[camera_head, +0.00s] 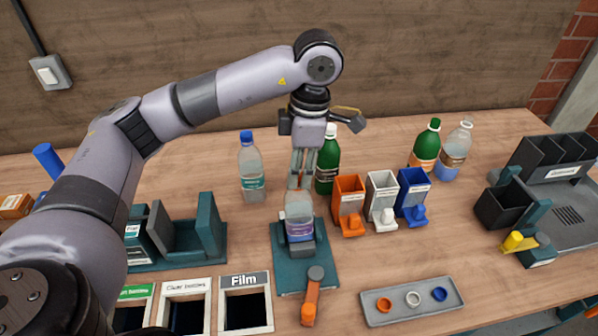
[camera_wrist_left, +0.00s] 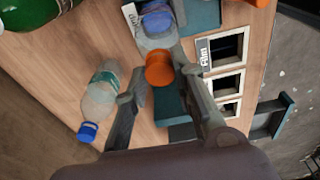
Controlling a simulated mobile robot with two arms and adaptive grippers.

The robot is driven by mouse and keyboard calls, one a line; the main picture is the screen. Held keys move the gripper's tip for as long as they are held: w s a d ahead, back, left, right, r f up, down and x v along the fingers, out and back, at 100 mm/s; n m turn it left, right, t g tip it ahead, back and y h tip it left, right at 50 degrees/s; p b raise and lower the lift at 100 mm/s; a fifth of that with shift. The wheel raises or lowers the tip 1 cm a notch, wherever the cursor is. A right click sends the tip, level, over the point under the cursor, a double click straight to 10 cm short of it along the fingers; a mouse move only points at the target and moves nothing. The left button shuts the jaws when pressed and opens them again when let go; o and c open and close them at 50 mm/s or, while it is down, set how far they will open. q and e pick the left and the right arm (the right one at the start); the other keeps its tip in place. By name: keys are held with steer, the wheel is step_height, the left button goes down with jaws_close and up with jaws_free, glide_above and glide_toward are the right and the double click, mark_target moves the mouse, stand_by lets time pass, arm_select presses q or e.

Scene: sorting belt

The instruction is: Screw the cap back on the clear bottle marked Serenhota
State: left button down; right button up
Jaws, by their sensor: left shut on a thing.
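A clear bottle (camera_head: 299,222) with a purple-and-white label stands in a teal clamp stand (camera_head: 290,277) at the middle of the bench. My left gripper (camera_head: 298,183) points down right above this bottle's neck. Its fingers are closed on an orange cap (camera_wrist_left: 159,69), which shows between the fingertips in the left wrist view. There the bottle's clear body (camera_wrist_left: 157,35) lies just beyond the cap. The fingers hide the neck, so I cannot tell whether the cap touches it. The brand name is too small to read. My right gripper is not in view.
A blue-capped clear bottle (camera_head: 250,168) and a green bottle (camera_head: 327,163) stand close behind. Orange, white and blue dispensers (camera_head: 349,207) stand to the right. A grey tray (camera_head: 447,309) of caps lies in front, near an orange lever (camera_head: 311,297). Bins (camera_head: 246,281) are front left.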

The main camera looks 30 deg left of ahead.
arm_select(q)
steer(key=shift+f+m+b, duration=0.1)
steer(key=shift+m+b, duration=0.25)
steer(key=shift+m, duration=1.35)
steer(key=shift+m+t+b, duration=0.4)
steer(key=shift+m+b, duration=0.35)
steer(key=shift+m, duration=0.45)
steer(key=shift+m+b, duration=0.4)
steer(key=shift+m, duration=1)
